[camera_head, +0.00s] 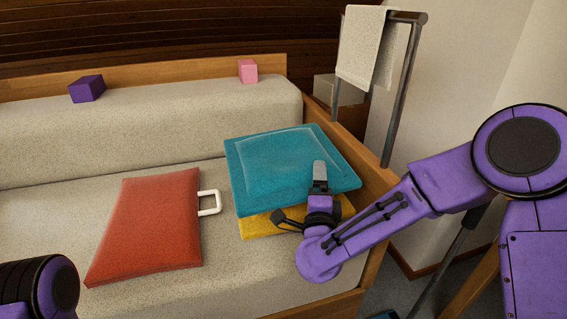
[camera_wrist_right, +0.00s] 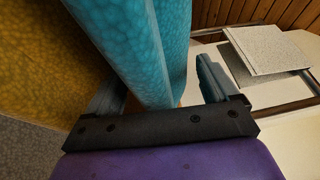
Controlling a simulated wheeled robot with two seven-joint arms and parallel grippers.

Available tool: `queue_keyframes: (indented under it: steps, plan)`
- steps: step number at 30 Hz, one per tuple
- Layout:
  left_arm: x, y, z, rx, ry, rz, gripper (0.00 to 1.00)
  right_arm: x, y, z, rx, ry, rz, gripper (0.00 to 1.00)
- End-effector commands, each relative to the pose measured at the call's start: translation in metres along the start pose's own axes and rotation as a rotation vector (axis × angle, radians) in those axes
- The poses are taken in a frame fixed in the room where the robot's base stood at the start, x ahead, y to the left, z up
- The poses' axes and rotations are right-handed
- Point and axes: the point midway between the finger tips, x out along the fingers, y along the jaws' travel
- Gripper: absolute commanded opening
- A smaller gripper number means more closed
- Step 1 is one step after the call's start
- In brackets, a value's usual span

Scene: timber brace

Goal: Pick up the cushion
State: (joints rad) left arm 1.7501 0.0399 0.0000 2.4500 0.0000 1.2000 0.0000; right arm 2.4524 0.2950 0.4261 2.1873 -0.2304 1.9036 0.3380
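A teal cushion (camera_head: 290,160) lies tilted on top of a yellow cushion (camera_head: 262,225) at the right end of the sofa. A red cushion (camera_head: 148,222) with a white handle (camera_head: 209,203) lies to their left. My right gripper (camera_head: 319,182) is at the teal cushion's front edge, one finger above it. In the right wrist view the teal cushion (camera_wrist_right: 150,50) stands between the spread fingers, with a gap to the right finger. The yellow cushion (camera_wrist_right: 45,60) is beside the left finger. My left gripper is outside the view; only part of that arm shows lower left.
A purple cube (camera_head: 87,89) and a pink cube (camera_head: 248,71) sit on top of the sofa back. The wooden sofa arm (camera_head: 365,165) is close to the right of the cushions. A metal rack (camera_head: 402,90) with a white towel (camera_head: 361,45) stands behind it.

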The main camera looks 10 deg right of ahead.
Motion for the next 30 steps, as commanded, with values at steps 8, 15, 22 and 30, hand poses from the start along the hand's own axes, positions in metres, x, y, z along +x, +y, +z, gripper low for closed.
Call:
queue_keyframes:
  steps: [8, 15, 22, 30]
  plan:
    - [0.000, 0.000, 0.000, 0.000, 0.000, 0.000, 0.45, 0.000, -0.001, 0.000, 0.002, 0.000, -0.002, 0.44]
    - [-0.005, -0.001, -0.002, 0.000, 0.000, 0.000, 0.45, 0.002, -0.014, 0.000, 0.003, 0.000, -0.003, 0.44]
    - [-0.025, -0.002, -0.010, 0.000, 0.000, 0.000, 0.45, -0.013, -0.065, -0.008, 0.003, -0.001, -0.004, 0.44]
    - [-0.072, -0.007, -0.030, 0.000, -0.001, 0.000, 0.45, -0.067, -0.129, -0.029, -0.007, -0.004, 0.002, 0.44]
